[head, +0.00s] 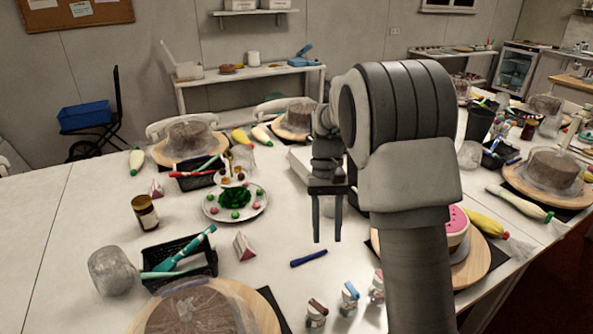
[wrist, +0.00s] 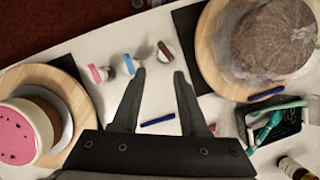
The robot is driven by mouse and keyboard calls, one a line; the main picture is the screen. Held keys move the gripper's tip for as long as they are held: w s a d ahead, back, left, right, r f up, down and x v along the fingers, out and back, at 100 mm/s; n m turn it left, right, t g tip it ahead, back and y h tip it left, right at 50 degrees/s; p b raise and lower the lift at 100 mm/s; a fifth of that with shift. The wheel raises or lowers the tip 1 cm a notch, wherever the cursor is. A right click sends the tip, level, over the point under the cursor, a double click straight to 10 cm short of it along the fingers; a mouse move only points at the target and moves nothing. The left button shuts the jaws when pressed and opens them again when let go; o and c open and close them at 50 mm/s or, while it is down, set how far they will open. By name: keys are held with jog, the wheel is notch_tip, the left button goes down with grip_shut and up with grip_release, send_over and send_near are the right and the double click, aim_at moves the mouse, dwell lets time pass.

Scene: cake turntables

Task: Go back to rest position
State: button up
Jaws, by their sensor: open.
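My gripper (head: 327,228) hangs above the white table (head: 85,235) with its two fingers pointing down. In the wrist view my gripper (wrist: 160,92) has its fingers spread apart with nothing between them. Below the fingers lies a blue pen (wrist: 158,119), which also shows in the head view (head: 309,258). My own arm covers part of the table and of the pink watermelon-style cake (head: 457,226) at the right.
Small jars (head: 349,297) stand near the front edge. A wrapped cake (head: 195,312) on a wooden turntable is at front left, beside a black basket (head: 208,262). A plate (head: 250,210) with a green treat and a brown jar (head: 145,212) stand left of my gripper. More cakes stand farther back.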

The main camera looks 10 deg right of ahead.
jog(key=s+r+t, duration=0.4)
jog(key=s+r, duration=0.5)
jog(key=r, duration=0.2)
jog(key=s+r+n+t, duration=0.1)
jog(key=s+t, duration=0.5)
jog(key=s, duration=0.6)
jog(key=shift+s+a+r, duration=0.15)
jog(key=shift+a, duration=0.1)
